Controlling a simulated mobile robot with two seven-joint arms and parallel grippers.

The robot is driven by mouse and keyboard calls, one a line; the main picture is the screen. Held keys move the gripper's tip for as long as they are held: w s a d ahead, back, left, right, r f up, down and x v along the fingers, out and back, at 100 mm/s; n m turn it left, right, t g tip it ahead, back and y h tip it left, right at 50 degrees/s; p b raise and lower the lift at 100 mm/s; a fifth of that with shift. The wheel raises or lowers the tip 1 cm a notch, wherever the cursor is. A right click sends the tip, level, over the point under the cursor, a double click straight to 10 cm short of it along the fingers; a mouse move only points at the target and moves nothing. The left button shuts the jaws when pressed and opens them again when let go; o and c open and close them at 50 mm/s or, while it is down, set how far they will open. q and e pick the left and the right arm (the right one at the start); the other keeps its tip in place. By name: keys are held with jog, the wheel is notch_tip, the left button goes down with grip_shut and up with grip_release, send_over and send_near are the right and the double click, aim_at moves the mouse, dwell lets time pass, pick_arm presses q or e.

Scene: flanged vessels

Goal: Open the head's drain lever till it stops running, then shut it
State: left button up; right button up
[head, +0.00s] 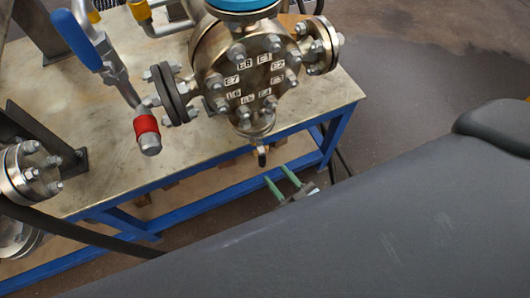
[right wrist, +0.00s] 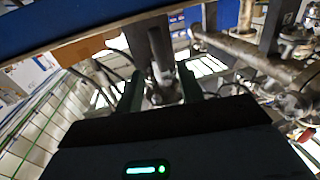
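The vessel head (head: 255,75) is a round steel flange with bolts around its rim and labelled marks on its face. A small drain lever (head: 262,156) hangs down below it, past the table's front edge. My right gripper (head: 283,187) has green fingers, held apart, just below and right of the lever in the head view. In the right wrist view the fingers (right wrist: 160,88) are apart, with a grey bar-like part (right wrist: 160,50) showing between them; I cannot tell whether it is the lever or whether they touch it. No running liquid is clearly visible. My left gripper is not in view.
The vessel stands on a steel-topped table (head: 95,185) with a blue frame (head: 205,190). A blue-handled valve (head: 76,40) and a red-collared pipe end (head: 147,133) are at its left. Another bolted flange (head: 28,172) stands at the far left. Dark wet-looking floor (head: 425,75) lies right of the table.

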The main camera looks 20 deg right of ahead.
aim_at(264, 161)
jog(key=shift+x, duration=3.85)
jog(key=shift+a, duration=0.1)
grip_shut()
